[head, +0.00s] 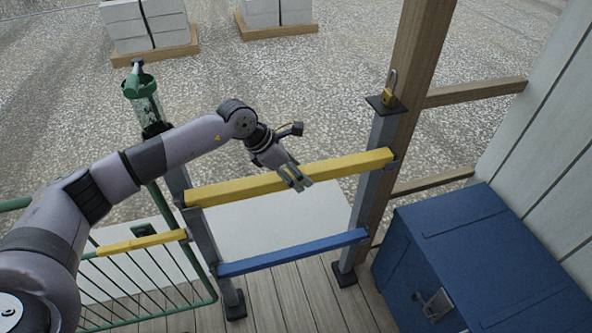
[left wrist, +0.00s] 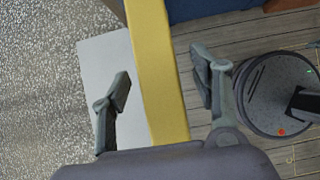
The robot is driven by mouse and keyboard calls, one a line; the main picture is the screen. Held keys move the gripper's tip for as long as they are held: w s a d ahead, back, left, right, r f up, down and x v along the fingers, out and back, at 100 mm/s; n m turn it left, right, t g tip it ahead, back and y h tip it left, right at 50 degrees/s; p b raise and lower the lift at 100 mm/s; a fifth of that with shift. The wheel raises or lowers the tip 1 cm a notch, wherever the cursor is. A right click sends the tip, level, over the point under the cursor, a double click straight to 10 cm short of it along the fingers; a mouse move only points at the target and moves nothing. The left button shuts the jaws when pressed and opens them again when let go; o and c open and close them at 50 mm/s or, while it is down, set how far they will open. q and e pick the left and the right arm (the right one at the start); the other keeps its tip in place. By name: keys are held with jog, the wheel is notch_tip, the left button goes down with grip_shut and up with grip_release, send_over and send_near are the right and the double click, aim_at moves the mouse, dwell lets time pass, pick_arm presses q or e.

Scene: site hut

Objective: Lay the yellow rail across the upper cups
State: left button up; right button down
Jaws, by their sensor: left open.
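The yellow rail (head: 345,166) spans the two grey posts in the head view. Its left end is at the upper cup (head: 181,204) of the left post (head: 202,236). Its right end is at the upper cup of the right post (head: 366,190); the small cups are mostly hidden by the rail. My left gripper (head: 297,180) is open at the rail, right of its middle. In the left wrist view the rail (left wrist: 160,100) runs between the two spread fingers (left wrist: 160,76), with a gap on each side. My right gripper is not in view.
A blue rail (head: 290,253) spans the posts lower down. A green gate (head: 150,275) is at left. A blue chest (head: 480,255) fills the lower right.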

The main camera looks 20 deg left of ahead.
pick_arm(q)
jog(key=shift+v, duration=3.75)
